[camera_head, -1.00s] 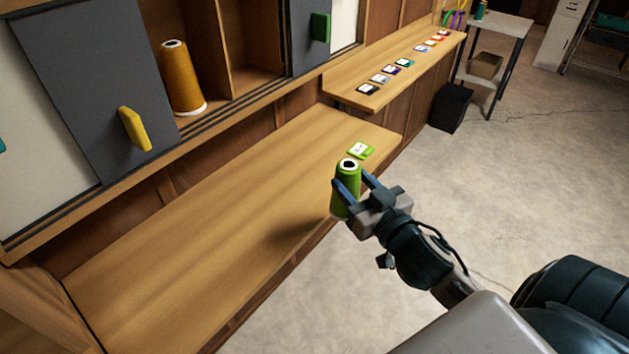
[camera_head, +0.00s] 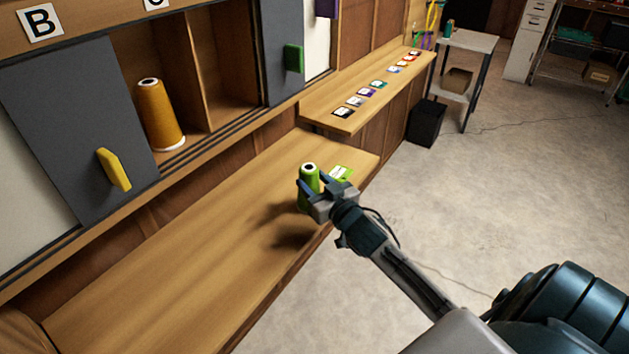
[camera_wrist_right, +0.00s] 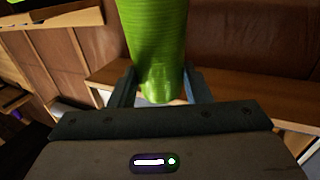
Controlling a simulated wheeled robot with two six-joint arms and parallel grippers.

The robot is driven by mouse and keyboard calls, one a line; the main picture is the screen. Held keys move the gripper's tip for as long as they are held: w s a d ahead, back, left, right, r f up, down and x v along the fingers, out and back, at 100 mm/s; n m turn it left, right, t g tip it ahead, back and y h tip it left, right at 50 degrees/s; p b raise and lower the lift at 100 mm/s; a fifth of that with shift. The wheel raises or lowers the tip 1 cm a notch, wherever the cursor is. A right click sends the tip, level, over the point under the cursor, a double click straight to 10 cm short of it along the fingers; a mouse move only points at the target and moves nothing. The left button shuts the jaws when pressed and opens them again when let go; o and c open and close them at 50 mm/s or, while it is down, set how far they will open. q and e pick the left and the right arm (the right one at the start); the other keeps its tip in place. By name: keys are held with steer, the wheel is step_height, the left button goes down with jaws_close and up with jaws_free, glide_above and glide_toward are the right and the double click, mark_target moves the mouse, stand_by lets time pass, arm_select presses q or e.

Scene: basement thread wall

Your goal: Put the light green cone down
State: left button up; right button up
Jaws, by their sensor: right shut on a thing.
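The light green cone (camera_head: 308,180) is upright between the fingers of my right gripper (camera_head: 312,192). The gripper is shut on it, over the wooden bench near its front edge. A shadow lies on the bench below and to the left, so the cone seems held above the wood. In the right wrist view the cone (camera_wrist_right: 154,45) fills the upper middle between the two fingers (camera_wrist_right: 160,88). A light green card (camera_head: 341,172) lies on the bench just right of the cone. My left gripper is not in view.
The wooden bench (camera_head: 190,240) is clear to the left. An orange cone (camera_head: 160,115) stands in an open cubby beside a grey sliding door with a yellow handle (camera_head: 114,170). A higher shelf (camera_head: 325,101) holds a row of several coloured cards. A black bin (camera_head: 427,122) stands on the floor.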

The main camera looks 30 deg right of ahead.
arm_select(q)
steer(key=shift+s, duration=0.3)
arm_select(e)
steer(key=shift+f, duration=0.1)
steer(key=shift+f, duration=0.1)
steer(key=o, duration=1.1)
steer(key=shift+c, duration=0.2)
steer(key=shift+s, duration=0.1)
steer(key=shift+s, duration=0.4)
arm_select(q)
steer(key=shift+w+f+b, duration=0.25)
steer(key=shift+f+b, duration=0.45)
steer(key=shift+b, duration=0.1)
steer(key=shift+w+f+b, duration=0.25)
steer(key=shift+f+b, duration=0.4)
steer(key=shift+b, duration=0.15)
arm_select(e)
steer(key=s, duration=1.1)
